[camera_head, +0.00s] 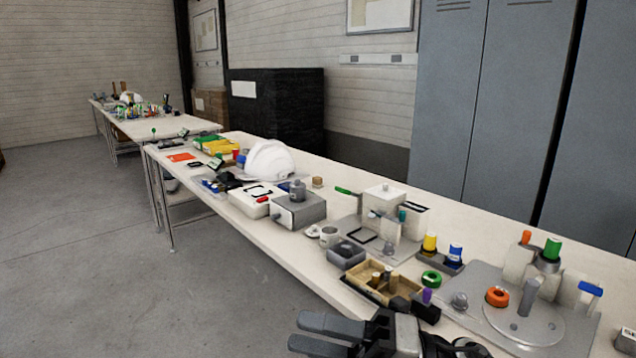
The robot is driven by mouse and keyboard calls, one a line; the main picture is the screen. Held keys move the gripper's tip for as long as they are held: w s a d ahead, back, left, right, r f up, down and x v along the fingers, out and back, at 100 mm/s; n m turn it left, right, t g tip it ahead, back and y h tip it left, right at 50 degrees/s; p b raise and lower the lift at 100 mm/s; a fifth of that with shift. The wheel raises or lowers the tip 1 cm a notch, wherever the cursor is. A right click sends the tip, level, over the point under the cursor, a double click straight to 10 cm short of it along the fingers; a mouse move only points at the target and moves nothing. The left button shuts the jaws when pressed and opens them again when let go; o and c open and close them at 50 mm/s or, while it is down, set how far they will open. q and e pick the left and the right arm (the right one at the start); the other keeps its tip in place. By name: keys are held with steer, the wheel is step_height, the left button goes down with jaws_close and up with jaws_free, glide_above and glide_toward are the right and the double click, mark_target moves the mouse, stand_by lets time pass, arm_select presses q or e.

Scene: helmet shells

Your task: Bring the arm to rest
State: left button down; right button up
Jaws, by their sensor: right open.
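My right gripper (302,334) is at the bottom of the head view, in front of the near edge of the long table (355,185). Its two grey fingers point left and stand apart, with nothing between them. The black wrist behind them runs out of the bottom edge of the picture. My left gripper is not in view. A white helmet shell (268,160) sits on the table further back, well apart from the right gripper.
Near the right gripper are a wooden tray (412,272), a green ring (431,278) and a grey fixture plate (553,328) with an orange ring (497,297). Grey lockers (500,100) stand behind the table. Open floor (90,270) lies to the left.

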steer(key=w+d+f+m+t+h+p, duration=0.1)
steer(key=d+f+m+t+h, duration=0.35)
steer(key=m+t, duration=0.55)
steer(key=w+d+f+m+t+h, duration=0.1)
steer(key=d+f+m+t+h, duration=0.35)
steer(key=m, duration=0.95)
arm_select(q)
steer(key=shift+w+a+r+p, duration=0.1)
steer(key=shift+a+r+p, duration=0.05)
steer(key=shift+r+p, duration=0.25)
arm_select(e)
steer(key=s+d+f+m+g+h, duration=0.2)
steer(key=s+f+m+h, duration=0.2)
steer(key=s+f+m, duration=0.2)
steer(key=s+d+f+m+g+h, duration=0.3)
steer(key=s+f+m, duration=0.3)
steer(key=f, duration=0.3)
steer(key=shift+s+f+h, duration=0.15)
steer(key=shift+f+h, duration=0.25)
steer(key=shift+h, duration=0.4)
